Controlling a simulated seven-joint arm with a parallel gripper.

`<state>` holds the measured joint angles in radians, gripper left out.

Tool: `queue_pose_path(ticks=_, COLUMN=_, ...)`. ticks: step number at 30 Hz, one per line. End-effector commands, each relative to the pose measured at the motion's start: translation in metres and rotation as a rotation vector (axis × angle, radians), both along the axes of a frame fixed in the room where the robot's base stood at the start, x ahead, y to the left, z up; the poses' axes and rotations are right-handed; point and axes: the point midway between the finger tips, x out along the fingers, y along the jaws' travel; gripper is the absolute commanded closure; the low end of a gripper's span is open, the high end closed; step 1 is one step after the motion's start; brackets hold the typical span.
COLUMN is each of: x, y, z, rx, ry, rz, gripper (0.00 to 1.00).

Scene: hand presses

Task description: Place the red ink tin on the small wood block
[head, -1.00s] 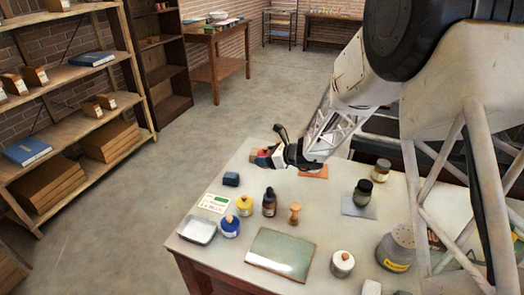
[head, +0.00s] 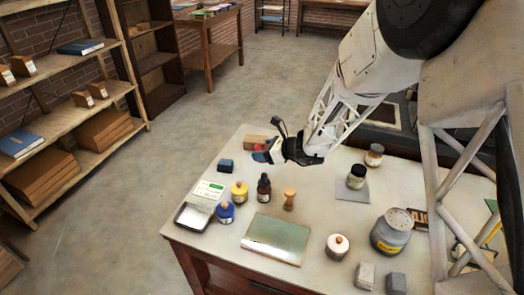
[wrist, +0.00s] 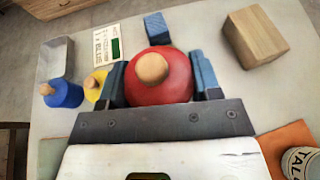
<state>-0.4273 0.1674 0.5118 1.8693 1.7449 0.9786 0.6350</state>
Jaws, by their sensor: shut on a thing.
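The red ink tin (wrist: 160,80) is round with a pale wooden knob. In the wrist view it sits between the blue pads of my gripper (wrist: 160,86), which is shut on it. In the head view my gripper (head: 270,152) is over the far left part of the table, and only a little red of the tin shows. The small wood block (wrist: 253,37) is bare on top, ahead and right of the tin in the wrist view, apart from it. In the head view the wood block (head: 254,142) shows just behind the fingers. The tin's underside is hidden.
A dark blue block (wrist: 157,28) stands just beyond the tin. A yellow tin (head: 239,191), a blue tin (head: 226,212), a dropper bottle (head: 264,188) and a metal tray (head: 193,216) stand nearer. An orange sheet (wrist: 290,145) lies right of my gripper.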

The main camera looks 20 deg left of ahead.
Motion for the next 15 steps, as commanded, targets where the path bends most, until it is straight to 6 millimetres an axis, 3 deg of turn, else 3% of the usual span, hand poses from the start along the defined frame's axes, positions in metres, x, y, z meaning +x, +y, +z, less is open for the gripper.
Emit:
queue_pose_path(ticks=8, x=0.001, y=0.000, z=0.001, rx=0.000, ry=-0.001, rz=0.000, gripper=0.79)
queue_pose_path(ticks=15, x=0.018, y=0.002, z=0.002, rx=0.000, ry=0.000, rz=0.001, gripper=0.79)
